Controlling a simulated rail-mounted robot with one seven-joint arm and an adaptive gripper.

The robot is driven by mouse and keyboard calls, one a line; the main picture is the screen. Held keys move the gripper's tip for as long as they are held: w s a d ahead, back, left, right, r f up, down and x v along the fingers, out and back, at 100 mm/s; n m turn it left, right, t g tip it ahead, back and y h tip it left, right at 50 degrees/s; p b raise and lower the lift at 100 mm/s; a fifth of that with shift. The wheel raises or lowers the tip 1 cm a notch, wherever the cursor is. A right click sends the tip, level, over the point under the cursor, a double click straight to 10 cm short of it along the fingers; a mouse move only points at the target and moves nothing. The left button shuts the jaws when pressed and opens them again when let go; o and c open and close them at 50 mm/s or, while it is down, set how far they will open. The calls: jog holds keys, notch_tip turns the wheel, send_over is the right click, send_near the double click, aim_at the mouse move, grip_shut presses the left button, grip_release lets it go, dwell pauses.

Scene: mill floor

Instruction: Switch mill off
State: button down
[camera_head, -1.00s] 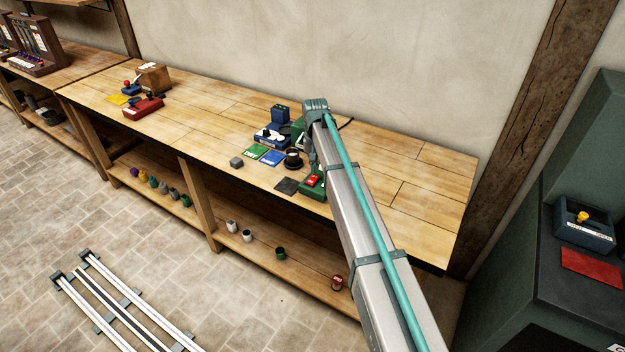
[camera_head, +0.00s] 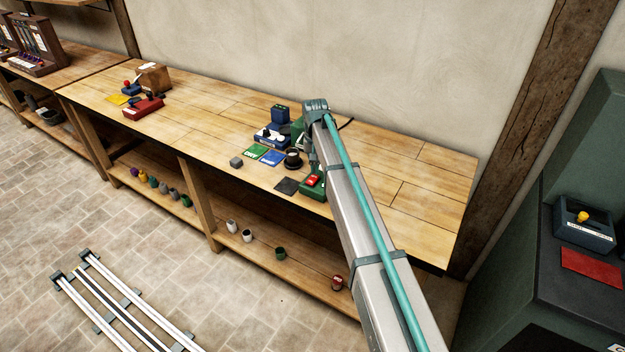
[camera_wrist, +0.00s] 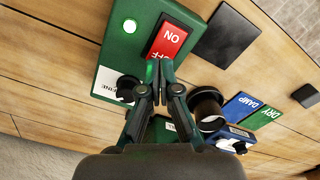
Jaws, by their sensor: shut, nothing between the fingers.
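The mill's green box (camera_wrist: 118,62) has a red rocker switch (camera_wrist: 168,42) marked ON and, partly hidden by my fingers, OFF. A green lamp (camera_wrist: 130,26) on it is lit. A black knob (camera_wrist: 126,86) sits beside a white label. My gripper (camera_wrist: 160,68) is shut and empty, its fingertips over the OFF end of the rocker; I cannot tell whether they touch it. In the head view the green box (camera_head: 312,193) and red switch (camera_head: 314,180) show near the bench's front edge, below the end of my arm.
Beside the box lie a dark plate (camera_wrist: 226,35), a dark round cup (camera_wrist: 207,104), a blue DAMP card (camera_wrist: 242,108) and a green DRY card (camera_wrist: 268,114). A grey block (camera_wrist: 306,94) lies farther off. The right end of the bench (camera_head: 425,185) is clear.

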aim_at(314, 176)
jog(key=shift+f+b, duration=0.4)
jog(key=shift+f, duration=0.75)
dwell(0.5)
jog(key=shift+r, duration=0.1)
jog(key=shift+r+p, duration=1.7)
jog(key=shift+r, duration=1.75)
